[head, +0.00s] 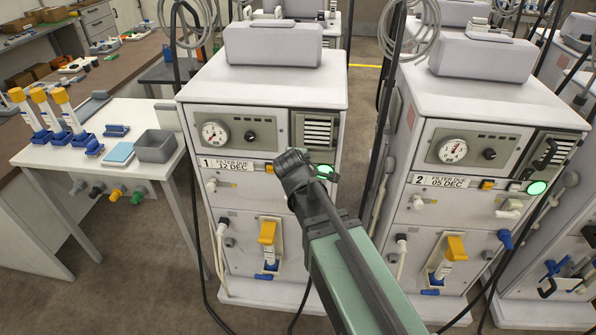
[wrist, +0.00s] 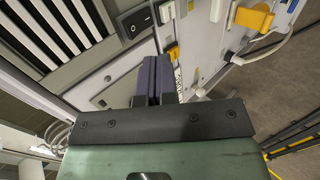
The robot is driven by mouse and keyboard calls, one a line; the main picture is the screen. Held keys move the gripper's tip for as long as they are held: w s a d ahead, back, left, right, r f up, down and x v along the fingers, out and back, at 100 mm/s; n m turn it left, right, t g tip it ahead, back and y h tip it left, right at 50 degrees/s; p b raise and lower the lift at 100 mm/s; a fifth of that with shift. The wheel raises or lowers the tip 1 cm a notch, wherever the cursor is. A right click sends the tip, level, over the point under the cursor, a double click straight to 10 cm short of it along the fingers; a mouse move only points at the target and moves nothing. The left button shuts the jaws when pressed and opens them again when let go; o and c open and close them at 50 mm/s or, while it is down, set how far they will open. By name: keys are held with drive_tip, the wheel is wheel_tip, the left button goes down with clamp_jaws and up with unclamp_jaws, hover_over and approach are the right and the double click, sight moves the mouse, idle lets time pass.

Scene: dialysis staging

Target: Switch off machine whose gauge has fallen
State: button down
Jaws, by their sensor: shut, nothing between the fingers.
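Machine 1 (head: 310,88) stands in the middle of the head view, with a round gauge (head: 215,133) on its front panel. Machine 2 (head: 500,95) stands to its right with a similar gauge (head: 452,150). Both dials are too small for a sure reading. A green lamp is lit on machine 1 (head: 325,171) and on machine 2 (head: 537,188). My gripper (head: 288,158) is before the upper front of machine 1. In the wrist view its dark fingers (wrist: 153,78) are shut and empty, near a panel with a black rocker switch (wrist: 135,22).
A yellow block (wrist: 173,53) is close past the fingertips in the wrist view. Yellow clamps (head: 267,232) and hoses hang on the machine fronts. A side table (head: 140,108) with yellow-topped tubes and a grey bin (head: 155,146) stands left. A narrow gap separates the machines.

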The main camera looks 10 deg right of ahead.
drive_tip(key=w+d+f+b, duration=0.2)
drive_tip(key=w+d+f, duration=0.1)
drive_tip(key=w, duration=0.4)
drive_tip(key=shift+w+f, duration=0.15)
drive_tip(key=shift+w, duration=0.25)
drive_tip(key=shift+w+d+g+p, duration=0.1)
drive_tip(key=shift+w+g+p, duration=0.25)
drive_tip(key=shift+g+p, duration=0.2)
drive_tip(key=shift+r, duration=0.25)
drive_tip(key=shift+r+p, duration=0.7)
drive_tip(key=shift+p, duration=0.1)
